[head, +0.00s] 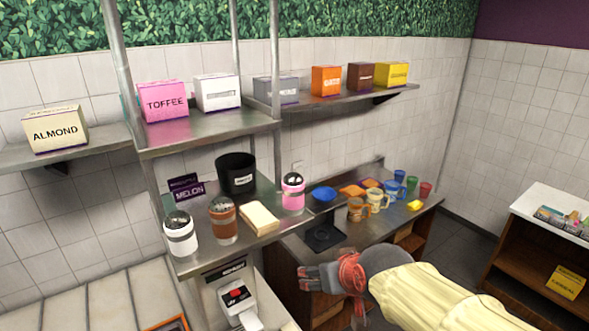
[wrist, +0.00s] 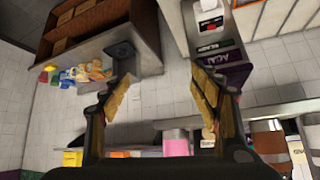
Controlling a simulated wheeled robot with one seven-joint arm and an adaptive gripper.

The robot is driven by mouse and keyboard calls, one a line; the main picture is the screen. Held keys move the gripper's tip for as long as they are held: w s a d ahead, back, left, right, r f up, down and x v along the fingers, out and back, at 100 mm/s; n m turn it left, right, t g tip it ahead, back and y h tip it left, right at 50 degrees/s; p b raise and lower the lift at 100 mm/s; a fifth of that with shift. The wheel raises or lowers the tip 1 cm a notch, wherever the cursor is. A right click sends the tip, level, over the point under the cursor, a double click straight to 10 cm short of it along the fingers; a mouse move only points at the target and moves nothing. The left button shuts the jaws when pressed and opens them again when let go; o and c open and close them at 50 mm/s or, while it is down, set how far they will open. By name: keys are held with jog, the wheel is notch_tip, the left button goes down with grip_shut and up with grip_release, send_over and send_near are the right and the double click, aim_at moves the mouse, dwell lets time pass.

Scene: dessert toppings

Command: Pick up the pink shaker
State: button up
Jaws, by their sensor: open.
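The pink shaker (head: 293,194) stands upright on the metal counter in the head view, at its right end. It has a pink and white body and a dark top. My gripper (head: 303,277) is in front of and below it, apart from it, over the lower counter's front side. In the wrist view my gripper (wrist: 162,80) has its two fingers spread wide with nothing between them.
A brown shaker (head: 222,220), a white shaker (head: 180,235), a cream block (head: 259,218) and a black bin (head: 237,173) share the counter. A metal shelf (head: 205,132) hangs above.

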aim_at(297, 194)
jog(key=w+a+r+t+p, duration=0.1)
jog(key=w+r, duration=0.2)
jog(key=r, duration=0.1)
jog(key=w+a+r+t+p, duration=0.1)
jog(key=w+a+r+t, duration=0.1)
jog(key=w+r, duration=0.2)
jog(key=w+a+r+t+y+p, duration=0.1)
jog(key=w+r, duration=0.3)
jog(key=r, duration=0.1)
jog(key=shift+w+a+r+n+t, duration=0.1)
jog(key=shift+a+r+n+t, duration=0.05)
jog(key=shift+a+n+t, duration=0.15)
jog(key=shift+w+r, duration=0.1)
jog(key=shift+w, duration=0.1)
jog(key=x, duration=0.2)
jog(key=shift+w+a+p, duration=0.15)
jog(key=shift+w+p, duration=0.1)
jog(key=shift+p, duration=0.05)
jog(key=shift+w+a+f+p, duration=0.25)
jog(key=shift+w+f+p, duration=0.15)
jog(key=shift+f+p, duration=0.15)
jog(key=p+x, duration=0.1)
jog(key=x, duration=0.2)
jog(key=shift+w+a+f, duration=0.2)
jog(key=shift+f, duration=0.15)
jog(key=shift+s, duration=0.1)
jog(key=shift+c, duration=1.1)
jog(key=c, duration=1.1)
